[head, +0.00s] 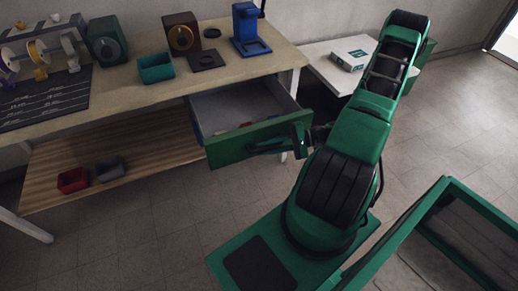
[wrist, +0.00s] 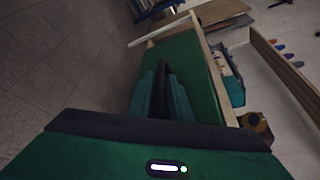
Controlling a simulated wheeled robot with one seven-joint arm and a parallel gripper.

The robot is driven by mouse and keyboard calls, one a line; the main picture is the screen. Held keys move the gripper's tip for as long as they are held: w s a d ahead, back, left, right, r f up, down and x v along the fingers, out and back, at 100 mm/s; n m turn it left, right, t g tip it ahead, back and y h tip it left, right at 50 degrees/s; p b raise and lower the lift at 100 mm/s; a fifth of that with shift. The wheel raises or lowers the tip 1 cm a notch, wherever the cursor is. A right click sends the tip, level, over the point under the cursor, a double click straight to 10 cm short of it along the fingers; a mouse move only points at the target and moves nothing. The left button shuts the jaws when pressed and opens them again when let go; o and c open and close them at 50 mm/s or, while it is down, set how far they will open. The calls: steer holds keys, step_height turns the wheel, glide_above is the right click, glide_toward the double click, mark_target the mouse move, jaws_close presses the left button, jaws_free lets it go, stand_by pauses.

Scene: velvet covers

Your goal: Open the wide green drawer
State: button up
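The wide green drawer (head: 222,150) is pulled well out from under the workbench top in the head view, its grey inside (head: 235,103) showing with a few small items in it. Its green front also shows in the wrist view (wrist: 202,92). My gripper (head: 268,146) is at the outer face of the front, right of its middle. In the wrist view, the teal fingers of my gripper (wrist: 162,100) lie close on both sides of a dark bar, which looks like the drawer handle (wrist: 162,78). The exact contact is partly hidden.
The wooden workbench (head: 120,103) carries a teal bin (head: 156,68), a blue device (head: 249,28) and boxes with dials. A lower shelf (head: 120,165) holds a red bin (head: 73,180) and a grey bin (head: 110,170). A white side table (head: 320,52) stands right.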

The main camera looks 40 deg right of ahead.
steer(key=shift+d, duration=0.15)
steer(key=v, duration=1)
steer(key=shift+s+d, duration=0.2)
steer(key=shift+d, duration=0.05)
steer(key=shift+r, duration=0.1)
steer(key=s+a+r+n+g+h, duration=0.2)
steer(key=s+r+h, duration=0.2)
steer(key=r, duration=0.5)
steer(key=s+a+r+n+g+h, duration=0.2)
steer(key=s+a+r+g+h, duration=0.1)
steer(key=r, duration=0.5)
steer(key=s+a+r+n+g+h, duration=0.2)
steer(key=r+h, duration=0.4)
steer(key=r, duration=0.3)
steer(key=s+a+g, duration=0.1)
steer(key=s, duration=0.1)
steer(key=shift+s+a+r, duration=0.2)
steer(key=shift+s+r, duration=0.1)
steer(key=shift+r, duration=0.05)
